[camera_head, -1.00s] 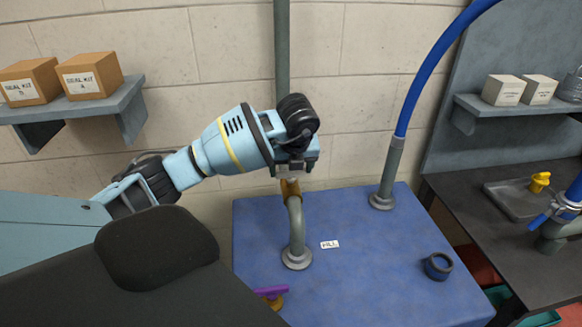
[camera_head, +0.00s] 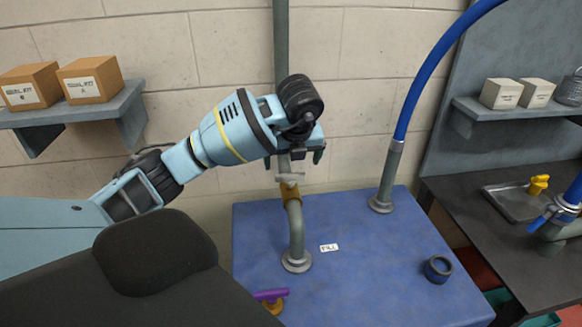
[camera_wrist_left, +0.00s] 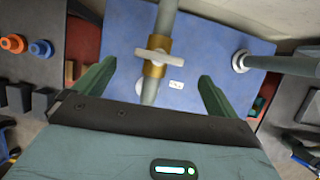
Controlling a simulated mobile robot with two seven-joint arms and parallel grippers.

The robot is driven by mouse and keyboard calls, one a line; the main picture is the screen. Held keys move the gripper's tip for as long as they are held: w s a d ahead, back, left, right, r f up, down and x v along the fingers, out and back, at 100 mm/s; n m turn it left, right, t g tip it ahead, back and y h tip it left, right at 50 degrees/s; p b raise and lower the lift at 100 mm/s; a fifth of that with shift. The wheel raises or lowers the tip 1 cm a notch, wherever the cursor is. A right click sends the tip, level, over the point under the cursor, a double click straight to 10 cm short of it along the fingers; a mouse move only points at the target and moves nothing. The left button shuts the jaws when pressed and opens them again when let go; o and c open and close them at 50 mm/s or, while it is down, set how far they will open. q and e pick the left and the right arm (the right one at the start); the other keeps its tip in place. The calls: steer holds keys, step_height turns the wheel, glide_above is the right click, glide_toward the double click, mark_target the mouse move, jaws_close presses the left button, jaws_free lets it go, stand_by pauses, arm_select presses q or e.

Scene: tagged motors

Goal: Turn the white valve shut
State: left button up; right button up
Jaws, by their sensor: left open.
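The white valve handle (camera_head: 290,179) sits on a brass valve body (camera_head: 291,195) on a grey upright pipe. It also shows in the left wrist view (camera_wrist_left: 153,55), lying crosswise to the pipe. My left gripper (camera_head: 301,158) is just above the handle and apart from it in the head view. In the left wrist view my left gripper (camera_wrist_left: 157,72) has its fingers wide apart with nothing between them held, and the handle lies beyond the tips. My right gripper is not in view.
A blue table (camera_head: 350,265) carries the pipe, a label (camera_head: 329,247), a dark ring (camera_head: 438,268) and a purple handle (camera_head: 270,294). A blue hose (camera_head: 428,75) rises at right. Boxes stand on a left shelf (camera_head: 75,112). A dark bench (camera_head: 500,235) stands at right.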

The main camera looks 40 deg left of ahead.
arm_select(q)
steer(key=shift+v, duration=1.15)
steer(key=shift+f, duration=0.1)
